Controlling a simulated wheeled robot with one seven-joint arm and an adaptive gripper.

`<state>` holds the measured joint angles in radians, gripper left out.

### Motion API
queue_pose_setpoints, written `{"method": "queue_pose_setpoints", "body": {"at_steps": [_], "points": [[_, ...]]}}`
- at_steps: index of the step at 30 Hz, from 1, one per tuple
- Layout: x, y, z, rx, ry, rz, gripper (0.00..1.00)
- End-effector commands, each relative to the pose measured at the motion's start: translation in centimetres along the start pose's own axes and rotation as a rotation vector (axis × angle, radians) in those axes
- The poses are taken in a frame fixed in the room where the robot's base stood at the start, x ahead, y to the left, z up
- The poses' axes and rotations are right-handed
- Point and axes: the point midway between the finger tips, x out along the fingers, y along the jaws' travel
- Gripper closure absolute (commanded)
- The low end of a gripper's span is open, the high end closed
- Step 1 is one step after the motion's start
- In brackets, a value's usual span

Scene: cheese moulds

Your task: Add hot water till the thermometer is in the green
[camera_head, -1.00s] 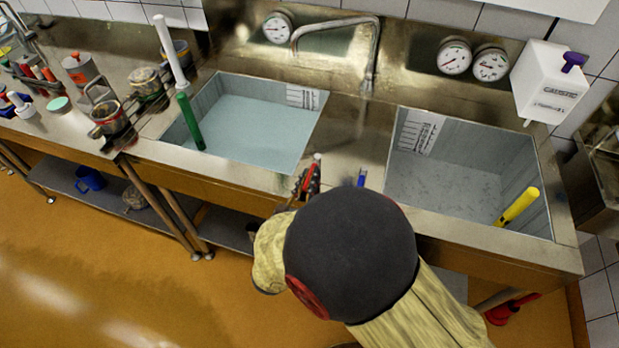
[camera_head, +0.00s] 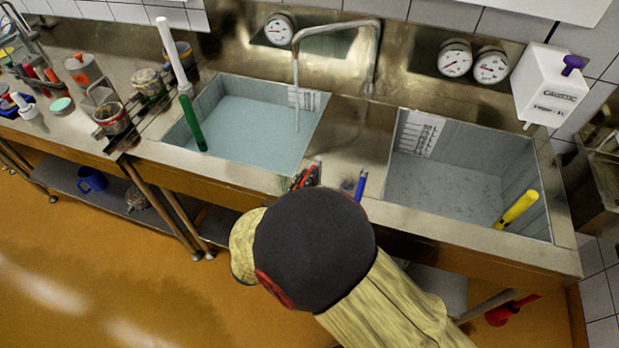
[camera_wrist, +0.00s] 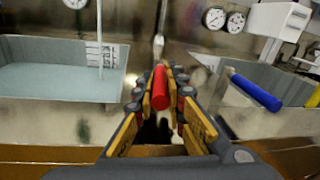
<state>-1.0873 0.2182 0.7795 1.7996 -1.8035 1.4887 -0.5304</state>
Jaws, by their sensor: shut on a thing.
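My gripper (camera_head: 306,178) is at the front edge of the counter between the two basins. In the wrist view my gripper (camera_wrist: 160,88) is closed around a red lever handle (camera_wrist: 159,86). A blue lever handle (camera_wrist: 255,92) stands to its right, apart from it; it also shows in the head view (camera_head: 361,186). A thin stream of water (camera_head: 296,100) falls from the curved spout (camera_head: 335,27) into the left basin (camera_head: 315,125), which holds pale water. A round dial (camera_head: 279,30) is on the wall behind that basin; its reading is too small to tell.
The right basin (camera_head: 545,190) has a yellow stick (camera_head: 516,208) in it. Two dials (camera_head: 455,60) and a white caustic dispenser (camera_head: 550,85) are behind it. A green and white stick (camera_head: 188,110) stands in the left basin. Pots and tools crowd the left counter.

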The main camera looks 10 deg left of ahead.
Motion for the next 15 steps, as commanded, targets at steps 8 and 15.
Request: {"method": "queue_pose_setpoints", "body": {"at_steps": [8, 15], "points": [[0.1, 1.5, 0.2, -0.001, 0.04, -0.193, 1.0], [0.4, 2.3, 0.4, -0.001, 0.065, -0.318, 1.0]]}}
